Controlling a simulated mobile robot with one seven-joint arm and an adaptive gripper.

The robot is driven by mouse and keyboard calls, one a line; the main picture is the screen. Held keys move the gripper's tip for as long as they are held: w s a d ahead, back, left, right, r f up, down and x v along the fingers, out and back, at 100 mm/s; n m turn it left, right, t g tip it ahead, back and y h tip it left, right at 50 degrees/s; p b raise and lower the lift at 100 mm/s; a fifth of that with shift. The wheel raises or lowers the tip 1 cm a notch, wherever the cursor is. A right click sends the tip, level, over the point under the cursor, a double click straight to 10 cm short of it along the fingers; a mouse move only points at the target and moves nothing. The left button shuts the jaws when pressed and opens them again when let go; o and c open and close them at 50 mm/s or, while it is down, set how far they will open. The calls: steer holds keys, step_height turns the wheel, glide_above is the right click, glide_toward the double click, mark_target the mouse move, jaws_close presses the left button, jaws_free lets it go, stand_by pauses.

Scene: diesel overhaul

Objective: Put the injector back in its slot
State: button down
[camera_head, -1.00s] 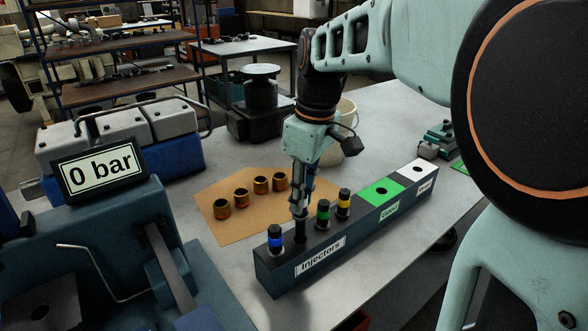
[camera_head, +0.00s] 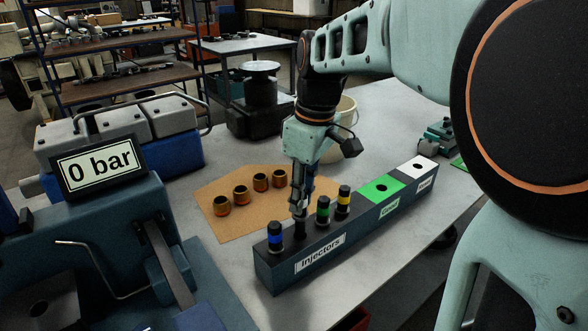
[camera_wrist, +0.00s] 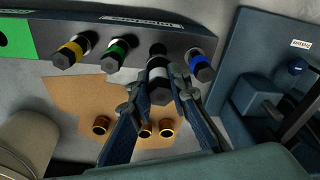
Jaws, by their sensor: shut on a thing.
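My gripper (camera_head: 300,205) is shut on an injector in the head view, over the left part of the injector rack (camera_head: 285,279). In the wrist view the fingers (camera_wrist: 160,95) close around this dark injector with a pale band (camera_wrist: 158,72). It stands upright between the blue-banded injector (camera_head: 275,237) and the green-banded injector (camera_head: 323,211). Its lower end meets the rack's top at a slot; how deep it sits I cannot tell. The yellow-banded injector (camera_head: 343,202) stands beyond the green one.
The rack also has a green section (camera_head: 382,187) and a white section (camera_head: 418,165) with holes. Several copper-coloured sleeves (camera_head: 241,195) stand on a brown mat (camera_head: 230,227) behind the rack. A test stand with a "0 bar" display (camera_head: 98,166) is at left. A bucket (camera_head: 345,120) stands behind my gripper.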

mark_target(301, 217)
steer(key=shift+f+b, duration=0.75)
steer(key=shift+f, duration=0.65)
steer(key=shift+f+b, duration=0.8)
steer(key=shift+f, duration=0.4)
stand_by(0.3)
steer(key=c, duration=1.7)
jaws_free()
steer(key=shift+c, duration=0.2)
steer(key=shift+o, duration=0.3)
steer(key=o, duration=0.4)
steer(key=shift+c, duration=0.2)
